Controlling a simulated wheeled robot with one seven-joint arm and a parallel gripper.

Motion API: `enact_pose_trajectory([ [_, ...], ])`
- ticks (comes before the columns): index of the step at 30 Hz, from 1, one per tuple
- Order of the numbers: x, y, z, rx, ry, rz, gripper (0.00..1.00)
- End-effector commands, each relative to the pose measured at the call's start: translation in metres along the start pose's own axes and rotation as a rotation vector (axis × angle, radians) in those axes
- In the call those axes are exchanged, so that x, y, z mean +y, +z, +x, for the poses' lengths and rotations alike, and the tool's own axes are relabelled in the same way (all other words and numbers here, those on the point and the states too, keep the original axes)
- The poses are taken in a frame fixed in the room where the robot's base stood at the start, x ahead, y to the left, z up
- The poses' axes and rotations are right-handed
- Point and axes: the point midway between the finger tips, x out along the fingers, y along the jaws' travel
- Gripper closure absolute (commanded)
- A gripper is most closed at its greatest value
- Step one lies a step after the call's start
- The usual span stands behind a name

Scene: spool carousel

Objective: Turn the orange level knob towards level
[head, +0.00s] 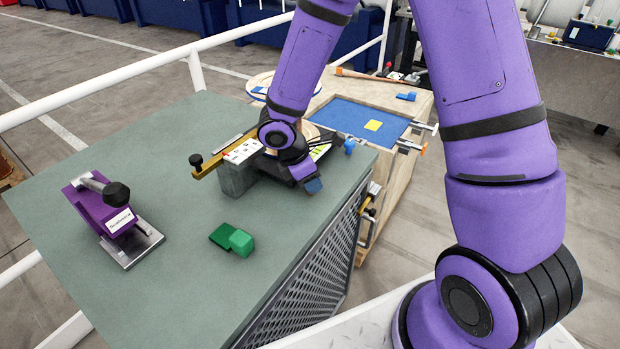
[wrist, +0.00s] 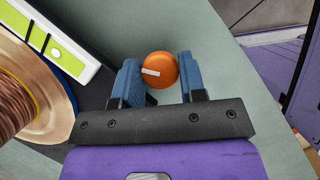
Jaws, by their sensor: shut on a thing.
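The orange level knob (wrist: 162,70) shows in the wrist view as a round cap with a white pointer mark. In the head view the knob is hidden behind my gripper.
A copper-coloured spool (wrist: 18,105) is left of my gripper in the wrist view. The bench (head: 160,270) also holds a purple clamp tool (head: 105,212), green blocks (head: 240,242) and a grey block with a brass bar (head: 237,180).

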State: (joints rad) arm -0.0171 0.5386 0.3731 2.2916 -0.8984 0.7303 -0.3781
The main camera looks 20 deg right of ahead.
Motion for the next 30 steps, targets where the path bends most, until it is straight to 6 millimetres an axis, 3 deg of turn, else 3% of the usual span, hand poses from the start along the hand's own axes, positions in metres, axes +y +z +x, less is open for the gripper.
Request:
enact_pose_trajectory([
  [15, -0.0018, 0.0006, -0.0004, -0.001, 0.182, -0.439, 0.86],
  [30, -0.0016, 0.0012, 0.0, -0.001, 0.281, -0.677, 0.86],
])
